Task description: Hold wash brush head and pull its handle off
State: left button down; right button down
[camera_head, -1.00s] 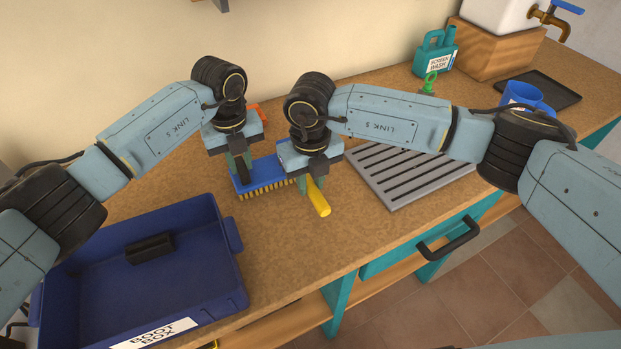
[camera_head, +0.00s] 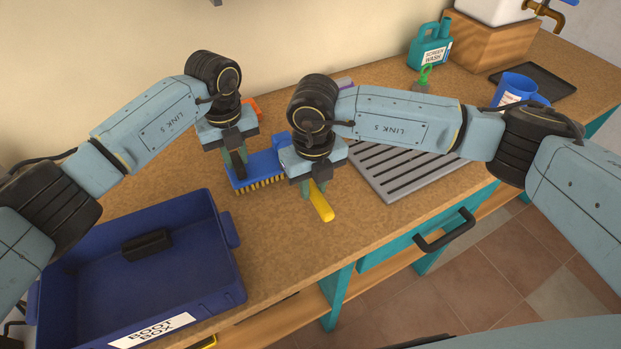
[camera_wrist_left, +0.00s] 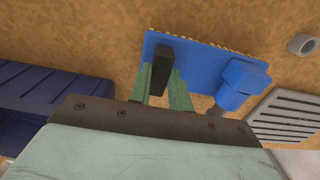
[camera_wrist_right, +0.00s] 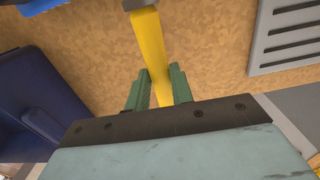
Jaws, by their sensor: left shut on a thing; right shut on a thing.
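The blue wash brush head (camera_head: 250,172) lies on the worktop, yellowish bristles along its near edge. My left gripper (camera_head: 238,168) is shut on its black upright grip (camera_wrist_left: 160,68); the left wrist view also shows the blue head (camera_wrist_left: 200,65) and its blue socket (camera_wrist_left: 240,85). The yellow handle (camera_head: 321,203) is right of the head. My right gripper (camera_wrist_right: 157,88) is shut on the handle (camera_wrist_right: 150,50), whose far end has a dark collar. My right gripper hides the space between socket and handle in the head view, so I cannot tell if they still touch.
A blue boot box (camera_head: 215,215) stands at the front left with a black block inside. A grey slatted grate (camera_head: 385,180) lies right of my right gripper. The worktop in front is clear.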

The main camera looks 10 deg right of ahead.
jog(key=shift+s+d, duration=0.2)
jog(key=shift+s, duration=0.45)
jog(key=shift+s+d, duration=0.2)
jog(key=shift+s, duration=0.4)
jog(key=shift+r, duration=0.1)
jog(key=shift+r, duration=0.6)
notch_tip(320, 180, up, 5)
jog(key=shift+f, duration=0.1)
jog(key=s+d+r, duration=0.1)
jog(key=s+d, duration=0.5)
jog(key=d, duration=0.1)
jog(key=shift+s+d+r, duration=0.15)
jog(key=shift+d+r, duration=0.2)
jog(key=shift+r, duration=0.05)
pick_arm(q)
jog(key=c, duration=1.2)
grip_release()
